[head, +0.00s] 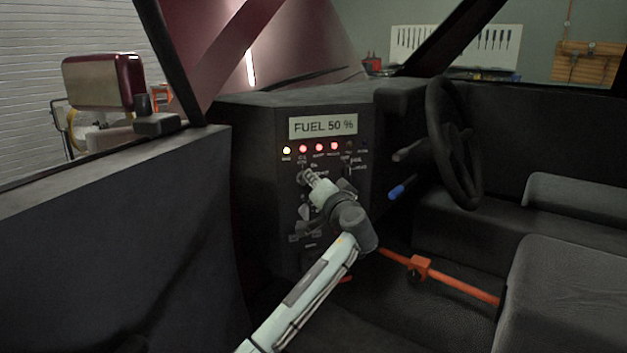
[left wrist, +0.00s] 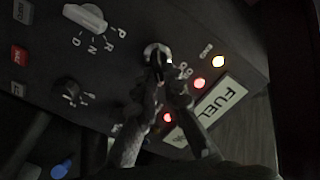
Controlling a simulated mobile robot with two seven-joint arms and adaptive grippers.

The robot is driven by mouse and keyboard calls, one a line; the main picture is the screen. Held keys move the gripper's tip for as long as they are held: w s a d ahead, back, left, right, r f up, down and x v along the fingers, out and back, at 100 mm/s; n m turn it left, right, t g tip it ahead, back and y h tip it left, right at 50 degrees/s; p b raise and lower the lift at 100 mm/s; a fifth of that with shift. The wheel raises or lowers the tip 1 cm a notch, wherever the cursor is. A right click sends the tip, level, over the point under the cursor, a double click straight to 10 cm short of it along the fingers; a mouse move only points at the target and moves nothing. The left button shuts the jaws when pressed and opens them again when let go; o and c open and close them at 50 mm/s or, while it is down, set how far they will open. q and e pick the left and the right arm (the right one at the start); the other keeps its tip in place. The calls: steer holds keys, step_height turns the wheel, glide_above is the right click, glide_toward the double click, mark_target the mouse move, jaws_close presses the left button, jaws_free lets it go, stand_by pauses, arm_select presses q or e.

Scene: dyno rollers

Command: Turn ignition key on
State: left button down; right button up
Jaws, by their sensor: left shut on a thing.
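The ignition key switch (left wrist: 157,52) shows in the left wrist view as a round metal lock on the dark dash panel (head: 266,170). My left gripper (left wrist: 160,85) has its fingertips together on the key at this lock, and the fingers cover most of the key. In the head view my left gripper (head: 309,178) reaches the panel just below a row of lights. One white light (head: 287,150) and several red lights (head: 319,148) are lit. My right gripper is not in view.
A gear selector knob marked P R N D (left wrist: 87,18) and a smaller dark knob (left wrist: 66,92) sit beside the lock. The steering wheel (head: 452,145), a blue-tipped lever (head: 397,191), an orange bar (head: 455,283) and seats (head: 570,300) lie to the right. The door (head: 110,250) is at left.

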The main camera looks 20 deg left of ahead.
arm_select(q)
steer(key=c, duration=1.6)
jaws_free()
steer(key=shift+c, duration=0.2)
steer(key=shift+s+d, duration=0.1)
steer(key=v, duration=1.1)
steer(key=shift+s+d, duration=0.25)
steer(key=shift+s, duration=0.1)
